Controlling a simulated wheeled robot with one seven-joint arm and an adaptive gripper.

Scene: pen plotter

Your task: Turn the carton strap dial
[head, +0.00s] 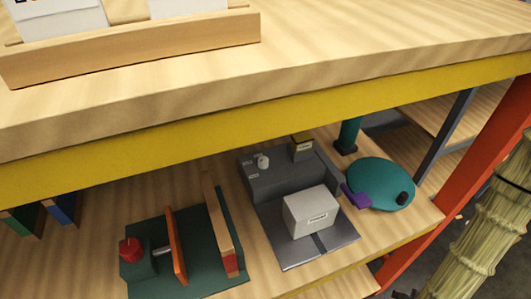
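A dark grey machine (275,181) stands on the lower shelf, under the yellow beam. A pale carton (312,211) with a small label sits on its flat bed. A small whitish dial (262,161) sits on the machine's raised back part, to the left, with small pale labels beside it. The dial's markings are too small to read. My gripper is not in view, and nothing touches the dial.
A green device with a red knob (130,248) and upright boards stands left of the machine. A teal round piece (380,184) with a purple part is to the right. The upper tabletop (350,45) and yellow beam (240,112) overhang the shelf. An orange post (470,170) stands at right.

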